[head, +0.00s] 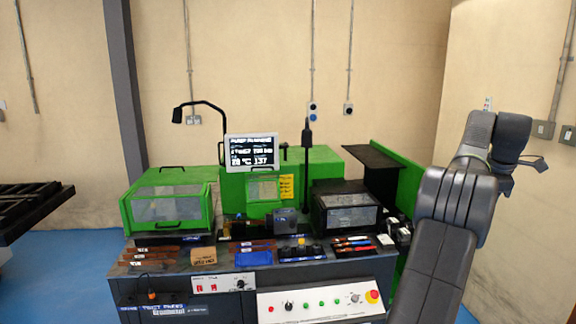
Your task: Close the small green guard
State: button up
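A small green guard (263,188) with a clear window sits on the green housing in the middle of the machine, below the display. It is too small to tell whether it stands open or shut. A larger green guard (168,205) with a wide window and a dark handle is at the left end of the bench. My arm rises at the right of the picture, folded up and apart from the machine. My gripper (503,178) seems to be the dark part at the arm's upper end, well right of both guards. Its fingers cannot be made out.
A black guard (348,212) with a window stands right of centre. A display (251,152), a dark post (306,165) and a lamp (200,106) rise above the bench. Tools lie along the front, above a control panel (318,303). A dark rack (30,205) is at far left.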

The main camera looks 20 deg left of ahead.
aim_at(247, 180)
jog(key=i+j+u, duration=0.85)
jog(key=i+j, duration=0.35)
jog(key=i, duration=0.15)
jog(key=i+j, duration=0.4)
jog(key=i+u, duration=0.05)
jog(key=i, duration=0.05)
